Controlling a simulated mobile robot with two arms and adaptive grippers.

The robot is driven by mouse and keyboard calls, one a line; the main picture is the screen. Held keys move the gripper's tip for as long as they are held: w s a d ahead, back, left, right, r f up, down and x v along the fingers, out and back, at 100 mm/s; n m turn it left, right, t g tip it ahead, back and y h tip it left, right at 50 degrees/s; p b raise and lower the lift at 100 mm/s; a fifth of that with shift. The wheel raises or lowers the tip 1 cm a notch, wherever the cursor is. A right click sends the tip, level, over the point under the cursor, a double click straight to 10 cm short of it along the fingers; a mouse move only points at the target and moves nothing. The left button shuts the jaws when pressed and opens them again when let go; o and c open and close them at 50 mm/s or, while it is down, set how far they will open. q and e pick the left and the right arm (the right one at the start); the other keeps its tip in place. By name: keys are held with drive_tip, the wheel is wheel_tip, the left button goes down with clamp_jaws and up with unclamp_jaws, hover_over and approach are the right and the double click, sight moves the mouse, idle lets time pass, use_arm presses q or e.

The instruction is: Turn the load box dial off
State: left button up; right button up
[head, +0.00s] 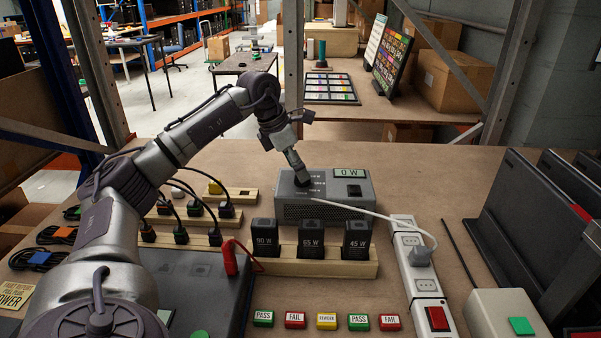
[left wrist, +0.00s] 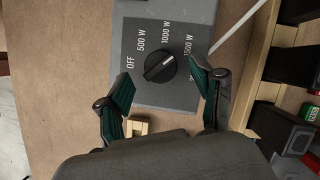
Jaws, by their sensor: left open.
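The grey load box (head: 325,205) stands on the workbench, and its display (head: 350,174) reads 0 W. In the left wrist view its round black dial (left wrist: 160,68) has labels OFF, 500 W, 1000 W and 1500 W around it. The white pointer mark slants to the upper right, toward the 1500 W side, away from OFF. My left gripper (head: 301,180) is over the box's left part, hiding the dial in the head view. In the left wrist view the left gripper (left wrist: 163,82) is open, with one finger on each side of the dial and no visible contact.
Chargers marked 90 W (head: 265,237), 65 W (head: 311,238) and 45 W (head: 357,239) stand in a wooden rack in front of the box. A white cable (head: 375,214) runs from the box to a power strip (head: 415,265). Bare bench lies behind the box.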

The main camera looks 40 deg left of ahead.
use_arm(q)
drive_tip(key=shift+x, duration=1.2)
use_arm(e)
drive_tip(key=shift+w+a+r, duration=0.1)
drive_tip(key=shift+w+a, duration=0.05)
drive_tip(key=shift+a, duration=0.1)
use_arm(q)
drive_tip(key=shift+c, duration=0.8)
drive_tip(key=c, duration=1)
use_arm(e)
drive_tip(key=shift+a, duration=0.1)
